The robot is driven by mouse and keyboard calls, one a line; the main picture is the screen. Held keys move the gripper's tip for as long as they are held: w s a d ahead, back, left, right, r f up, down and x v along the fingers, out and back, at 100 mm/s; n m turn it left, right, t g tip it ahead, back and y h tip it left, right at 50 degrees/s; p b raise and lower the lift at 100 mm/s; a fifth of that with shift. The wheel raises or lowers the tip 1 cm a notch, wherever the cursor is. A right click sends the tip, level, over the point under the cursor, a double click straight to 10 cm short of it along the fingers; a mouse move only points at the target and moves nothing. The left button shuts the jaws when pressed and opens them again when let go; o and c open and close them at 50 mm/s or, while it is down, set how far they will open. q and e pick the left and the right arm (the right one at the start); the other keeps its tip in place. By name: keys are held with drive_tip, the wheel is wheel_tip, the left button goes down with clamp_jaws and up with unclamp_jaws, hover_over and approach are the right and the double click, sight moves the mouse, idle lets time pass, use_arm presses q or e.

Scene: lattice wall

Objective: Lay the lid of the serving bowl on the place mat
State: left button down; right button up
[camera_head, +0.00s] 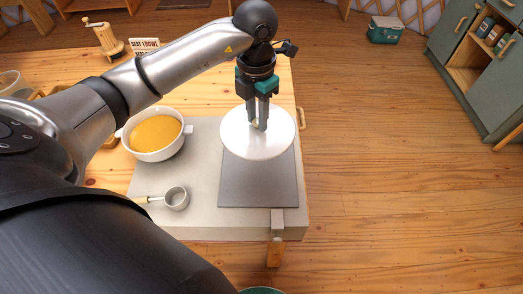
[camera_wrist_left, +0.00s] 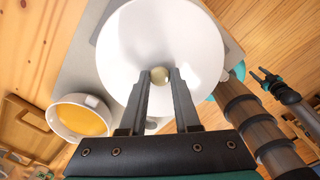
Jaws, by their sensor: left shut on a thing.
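My left gripper (camera_head: 260,127) is shut on the round knob of the white lid (camera_head: 240,143). The lid is level and overlaps the far part of the grey square place mat (camera_head: 258,188), reaching past its far edge. I cannot tell whether any gap is left under the lid. In the left wrist view the knob (camera_wrist_left: 159,75) sits between the fingertips on the white lid (camera_wrist_left: 135,40). The white serving bowl (camera_head: 157,155), uncovered with orange-yellow contents, stands left of the mat. My right gripper (camera_wrist_left: 262,75) shows small in the left wrist view, fingers apart and empty.
A small saucepan (camera_head: 176,198) stands between the bowl and the near edge. A wooden mill (camera_head: 104,40) and a small sign (camera_head: 145,45) stand at the far left. The worktop's right edge is close beside the mat, with open floor beyond.

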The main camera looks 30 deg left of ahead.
sight(258, 140)
use_arm(q)
wheel_tip(258, 140, down, 5)
drive_tip(key=shift+d+r+b, duration=0.1)
drive_tip(key=shift+b, duration=0.3)
wheel_tip(258, 140, down, 3)
drive_tip(key=shift+f+b, duration=0.25)
drive_tip(key=shift+b, duration=0.05)
drive_tip(key=shift+f+b, duration=0.45)
drive_tip(key=shift+f, duration=1.4)
use_arm(e)
drive_tip(key=shift+t, duration=0.3)
drive_tip(key=shift+w+d+f, duration=1.2)
drive_tip(key=shift+w+d, duration=0.15)
drive_tip(key=shift+w, duration=0.05)
use_arm(q)
drive_tip(key=shift+f, duration=0.2)
drive_tip(key=c, duration=0.6)
unclamp_jaws()
drive_tip(key=shift+c, duration=0.2)
use_arm(e)
drive_tip(key=shift+f, duration=0.1)
